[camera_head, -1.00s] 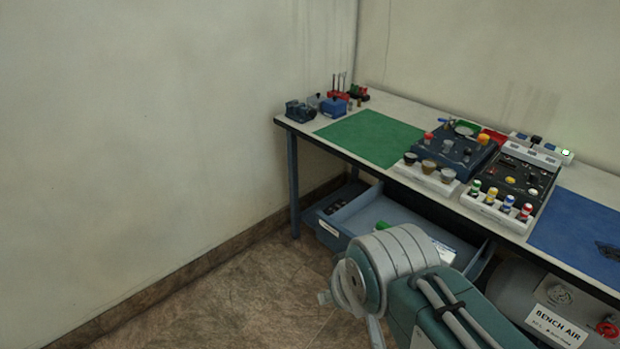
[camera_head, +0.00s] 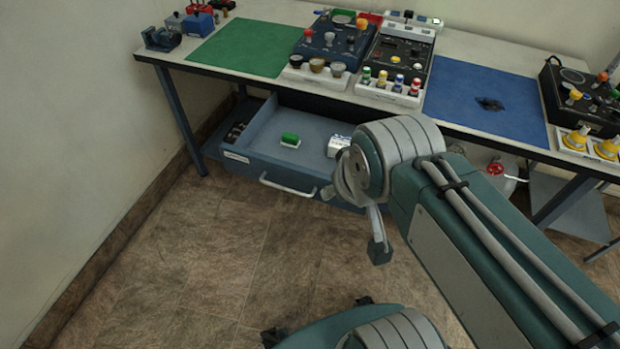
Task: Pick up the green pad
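A small green pad (camera_head: 290,138) lies on a small white base in the open blue drawer (camera_head: 262,150) under the bench, left of the drawer's middle. My gripper (camera_head: 353,221) shows only in part beyond the rounded joint of my arm. One finger with a dark tip hangs down, and a pale tip shows to the left near the drawer front. The fingers look spread apart, with nothing seen between them. The gripper appears to the right of the pad and lower in the picture, apart from it. The rest of it is hidden by my arm.
The bench carries a large green mat (camera_head: 243,47), control panels (camera_head: 400,55) and a blue mat (camera_head: 480,100). The floor before the drawer is clear.

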